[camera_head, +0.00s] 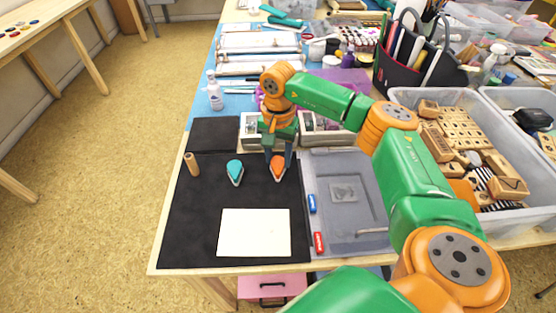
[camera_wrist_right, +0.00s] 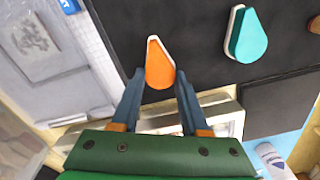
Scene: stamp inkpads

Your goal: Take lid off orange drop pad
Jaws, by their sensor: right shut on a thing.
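The orange drop pad (camera_head: 278,172) lies on the black mat (camera_head: 193,220), to the right of a teal drop pad (camera_head: 235,171). I cannot tell whether the lid is lifted from the white base. My left gripper is not in view.
A blank cream sheet (camera_head: 255,233) lies on the near part of the mat. A wooden stamp (camera_head: 192,164) stands at the left. A grey tray (camera_head: 373,238) with small blue and red pieces is at the right. A clear bin of wooden blocks (camera_head: 396,95) stands further right.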

